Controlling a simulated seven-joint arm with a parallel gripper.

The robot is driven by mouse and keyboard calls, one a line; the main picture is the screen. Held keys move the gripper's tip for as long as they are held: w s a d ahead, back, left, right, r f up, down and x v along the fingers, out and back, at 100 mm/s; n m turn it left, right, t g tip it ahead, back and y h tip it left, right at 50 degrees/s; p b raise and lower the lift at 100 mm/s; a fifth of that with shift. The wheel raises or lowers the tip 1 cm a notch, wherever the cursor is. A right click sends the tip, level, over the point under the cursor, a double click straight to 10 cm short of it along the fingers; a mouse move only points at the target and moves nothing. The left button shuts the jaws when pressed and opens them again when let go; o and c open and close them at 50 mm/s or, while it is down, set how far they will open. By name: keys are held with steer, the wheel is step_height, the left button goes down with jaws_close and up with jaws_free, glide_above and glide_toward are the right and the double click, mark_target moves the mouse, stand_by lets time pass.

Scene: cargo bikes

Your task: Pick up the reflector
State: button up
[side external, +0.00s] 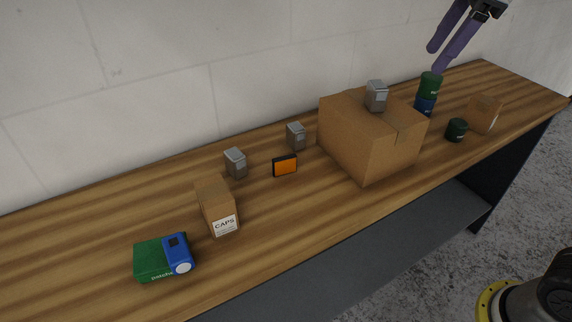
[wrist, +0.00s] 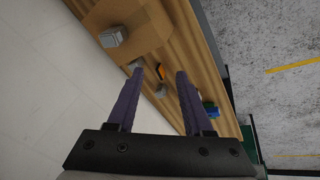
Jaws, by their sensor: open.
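The reflector (side external: 285,165) is a small orange rectangle with a dark frame. It stands on the wooden bench left of the large cardboard box. In the wrist view the reflector (wrist: 160,72) shows as a small orange patch, seen between my fingertips but well beyond them. My gripper (side external: 436,61) has purple fingers, is open and empty, and hangs above the far right part of the bench, far from the reflector. In the wrist view my gripper (wrist: 160,73) shows its two fingers spread apart.
A large cardboard box (side external: 365,145) with a grey block (side external: 376,96) on top stands between my gripper and the reflector. Grey blocks (side external: 296,136) (side external: 235,162) stand near the reflector. A CAPS box (side external: 215,203), green box (side external: 152,261), dark cans (side external: 429,88) and small carton (side external: 485,113) are also on the bench.

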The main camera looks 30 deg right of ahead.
steer(key=w+a+f+n+g, duration=0.1)
steer(key=w+a+n, duration=0.15)
steer(key=w, duration=0.35)
steer(key=w+a+f+n, duration=0.1)
steer(key=w+a, duration=0.2)
steer(key=w, duration=0.3)
steer(key=n+g, duration=0.2)
steer(key=g, duration=0.1)
glide_above(285, 157)
step_height(285, 157, down, 15)
step_height(285, 157, down, 9)
steer(key=shift+f, duration=3.05)
steer(key=shift+c, duration=0.2)
jaws_close()
